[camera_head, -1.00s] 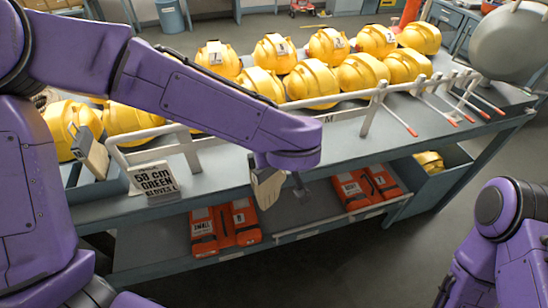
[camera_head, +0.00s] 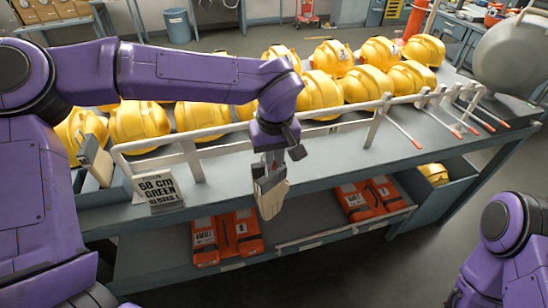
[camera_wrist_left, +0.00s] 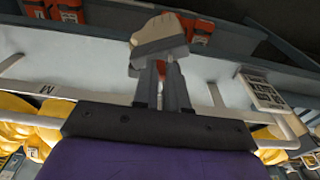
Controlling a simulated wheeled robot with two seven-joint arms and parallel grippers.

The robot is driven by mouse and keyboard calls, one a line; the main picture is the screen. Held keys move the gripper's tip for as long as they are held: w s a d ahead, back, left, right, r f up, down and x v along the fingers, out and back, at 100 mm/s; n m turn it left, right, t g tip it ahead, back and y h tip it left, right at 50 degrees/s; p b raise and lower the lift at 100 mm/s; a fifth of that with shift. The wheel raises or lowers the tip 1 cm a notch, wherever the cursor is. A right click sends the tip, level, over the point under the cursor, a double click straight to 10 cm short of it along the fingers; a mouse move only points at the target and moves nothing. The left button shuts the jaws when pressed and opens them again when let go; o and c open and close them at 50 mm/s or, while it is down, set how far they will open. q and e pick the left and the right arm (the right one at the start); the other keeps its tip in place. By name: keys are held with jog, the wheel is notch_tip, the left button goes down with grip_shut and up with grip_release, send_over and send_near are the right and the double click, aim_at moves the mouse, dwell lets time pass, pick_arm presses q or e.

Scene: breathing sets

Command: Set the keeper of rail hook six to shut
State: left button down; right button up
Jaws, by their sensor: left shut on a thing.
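A white rail (camera_head: 225,128) runs along the front of the bench top. Several hooks with red tips (camera_head: 403,135) stick out from its right part. Which one is hook six, and how its keeper stands, I cannot tell. My left gripper (camera_head: 268,172) points down in front of the rail and the bench edge, left of these hooks. It is shut on a beige thing with a grey band (camera_head: 271,203), which hangs below the fingers. The wrist view shows the same thing (camera_wrist_left: 158,35) beyond the fingers (camera_wrist_left: 163,82). My right gripper is out of view.
Yellow helmets (camera_head: 320,92) fill the bench top behind the rail. A sign (camera_head: 158,190) stands at the left front, by another beige-grey thing (camera_head: 95,160). Orange packs (camera_head: 240,232) lie on the lower shelf (camera_head: 300,222). The floor in front is clear.

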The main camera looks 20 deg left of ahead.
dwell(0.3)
pick_arm(q)
jog(key=c, duration=1.2)
grip_release()
jog(key=shift+o, duration=0.2)
jog(key=shift+r, duration=0.1)
jog(key=shift+r, duration=0.35)
notch_tip(320, 180, up, 10)
jog(key=b, duration=0.1)
jog(key=shift+s+d+f+b, duration=0.15)
jog(key=shift+s+d+b, duration=0.15)
jog(key=shift+s+b, duration=0.1)
